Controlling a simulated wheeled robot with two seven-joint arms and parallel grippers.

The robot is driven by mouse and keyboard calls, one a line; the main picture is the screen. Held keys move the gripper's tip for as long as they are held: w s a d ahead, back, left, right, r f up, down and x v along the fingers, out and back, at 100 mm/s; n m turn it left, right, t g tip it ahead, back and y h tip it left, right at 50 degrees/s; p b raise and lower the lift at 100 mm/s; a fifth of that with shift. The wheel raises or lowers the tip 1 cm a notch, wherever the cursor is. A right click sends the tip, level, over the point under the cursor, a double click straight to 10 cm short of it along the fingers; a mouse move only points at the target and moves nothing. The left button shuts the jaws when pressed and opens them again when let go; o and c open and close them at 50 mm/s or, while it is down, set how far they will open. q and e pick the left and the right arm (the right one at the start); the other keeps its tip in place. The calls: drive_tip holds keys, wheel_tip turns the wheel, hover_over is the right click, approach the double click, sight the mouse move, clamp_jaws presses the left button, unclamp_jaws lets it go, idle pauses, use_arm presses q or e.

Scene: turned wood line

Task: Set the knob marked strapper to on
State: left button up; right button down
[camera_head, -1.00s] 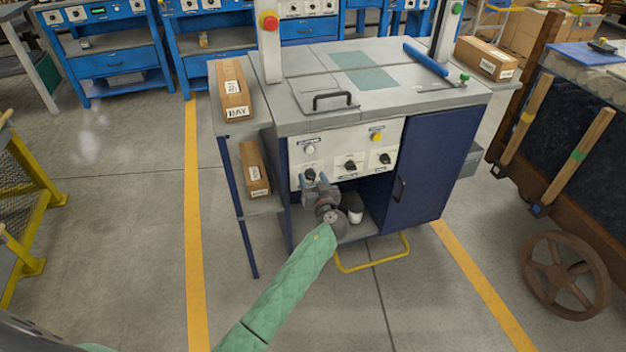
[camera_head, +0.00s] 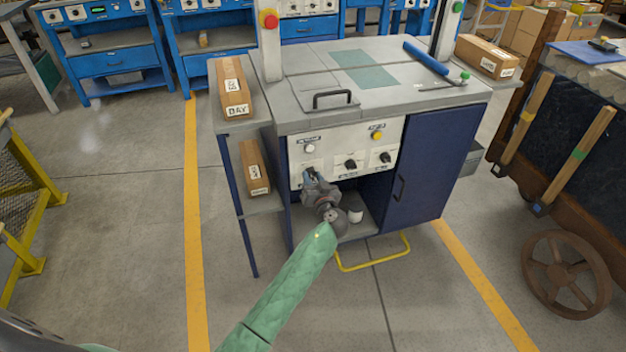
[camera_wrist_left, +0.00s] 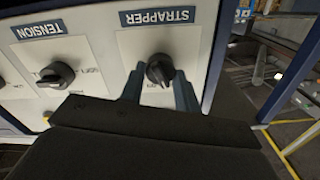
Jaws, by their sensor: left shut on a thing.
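The dark strapper knob (camera_wrist_left: 158,70) sits on a white panel under a blue plate reading STRAPPER (camera_wrist_left: 158,17), upside down in the left wrist view. The fingers of my left gripper (camera_wrist_left: 160,84) are around it, one on each side, and shut on it. Small lettering by the knob is partly hidden, so I cannot tell its setting for sure. In the head view, my left gripper (camera_head: 311,176) is at the lower left of the machine's white panel (camera_head: 330,167) and covers the knob. My right gripper is not in view.
The tension knob (camera_wrist_left: 57,75) is beside it in the wrist view. Other dark knobs (camera_head: 350,164) are right of my gripper in the head view. A side shelf with cartons (camera_head: 254,168) stands close at left. A yellow foot bar (camera_head: 372,265) is below.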

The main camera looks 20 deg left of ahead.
use_arm(q)
drive_tip(key=m, duration=0.2)
drive_tip(key=shift+m, duration=0.3)
drive_tip(key=shift+d+m, duration=0.1)
drive_tip(key=shift+m, duration=0.8)
drive_tip(key=m+p, duration=0.1)
drive_tip(key=m, duration=0.3)
drive_tip(key=shift+m, duration=0.8)
drive_tip(key=shift+f+m, duration=0.1)
drive_tip(key=shift+m, duration=0.2)
drive_tip(key=o, duration=0.8)
drive_tip(key=shift+o, duration=0.9)
